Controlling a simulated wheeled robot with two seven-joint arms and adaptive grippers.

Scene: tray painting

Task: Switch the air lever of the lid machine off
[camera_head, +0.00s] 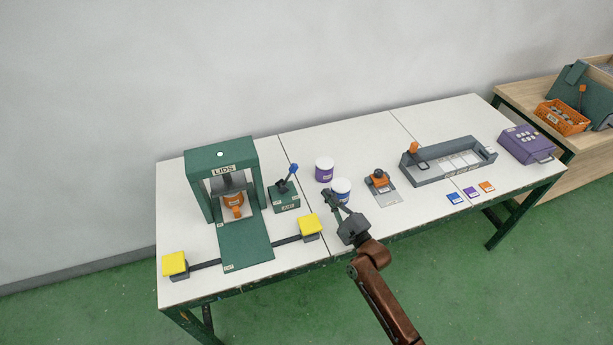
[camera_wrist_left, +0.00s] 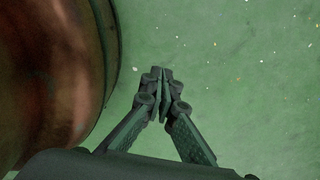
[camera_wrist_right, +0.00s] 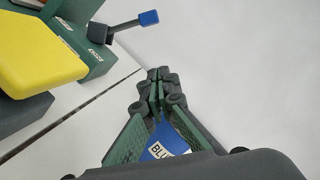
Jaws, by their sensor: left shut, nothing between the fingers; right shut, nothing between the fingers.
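The green lid machine (camera_head: 222,158) labelled LIDS stands at the left of the white table, with an orange piece (camera_head: 233,202) inside its frame. The air lever (camera_head: 287,178) has a blue tip and rises tilted to the right from a small green box (camera_head: 284,198) beside the machine. In the right wrist view the lever (camera_wrist_right: 125,25) shows at upper left with its blue tip to the right. My right gripper (camera_head: 333,200) is shut and empty, to the right of and nearer than the lever, apart from it. My left gripper (camera_wrist_left: 163,75) is shut and empty over the green floor.
Yellow pads (camera_head: 310,224) and (camera_head: 175,264) flank the machine's green front plate (camera_head: 246,243). A purple-marked tub (camera_head: 324,164) and a blue-labelled tub (camera_head: 341,185) stand close to my right gripper. A grey tray (camera_head: 452,165) and a purple box (camera_head: 525,145) are farther right.

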